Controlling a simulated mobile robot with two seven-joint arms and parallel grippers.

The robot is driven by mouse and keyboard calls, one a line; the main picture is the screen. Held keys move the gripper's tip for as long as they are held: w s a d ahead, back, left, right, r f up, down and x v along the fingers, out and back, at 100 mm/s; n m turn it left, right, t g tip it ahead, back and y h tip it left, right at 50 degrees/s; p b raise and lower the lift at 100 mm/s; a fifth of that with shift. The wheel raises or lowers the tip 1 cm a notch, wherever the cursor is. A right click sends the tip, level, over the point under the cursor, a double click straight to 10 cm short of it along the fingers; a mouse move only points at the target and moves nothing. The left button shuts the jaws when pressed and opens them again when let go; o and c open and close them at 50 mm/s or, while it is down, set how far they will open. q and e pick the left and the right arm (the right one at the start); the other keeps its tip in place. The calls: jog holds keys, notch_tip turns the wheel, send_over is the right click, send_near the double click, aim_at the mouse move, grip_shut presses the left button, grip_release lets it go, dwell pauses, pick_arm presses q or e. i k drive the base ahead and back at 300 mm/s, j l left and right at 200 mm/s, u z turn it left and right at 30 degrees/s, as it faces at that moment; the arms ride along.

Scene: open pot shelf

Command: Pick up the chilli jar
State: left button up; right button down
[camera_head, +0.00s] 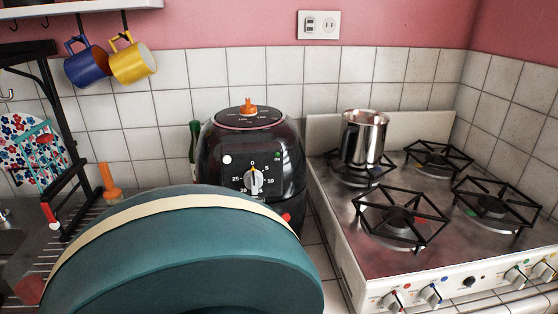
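No jar that I can make out as the chilli jar shows in the head view. An orange-topped item (110,183) stands at the left beside the dish rack, its lower part hidden; I cannot tell what it is. A green bottle (194,140) stands partly hidden behind the left side of a black air fryer (230,155). A small orange piece (249,106) is on top of the fryer. Neither of my grippers is in view.
A large teal rounded form (190,245) with a cream band, unclear what, hides the counter at lower left. A stove (335,205) with a steel jug (364,136) is at right. Blue (86,66) and yellow (132,62) mugs hang at upper left, above a black rack (60,120).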

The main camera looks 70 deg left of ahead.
aim_at(22, 277)
jog(key=k, duration=0.8)
jog(key=k+u, duration=0.15)
jog(key=u, duration=0.25)
jog(key=k+u, duration=0.15)
jog(key=u, duration=0.25)
jog(key=k+j+u, duration=0.1)
jog(key=u, duration=2.15)
jog(key=l+u, duration=0.15)
jog(key=l, duration=0.25)
jog(key=k+l+u, duration=0.15)
jog(key=l, duration=0.2)
jog(key=l+u, duration=0.15)
jog(key=l, duration=0.25)
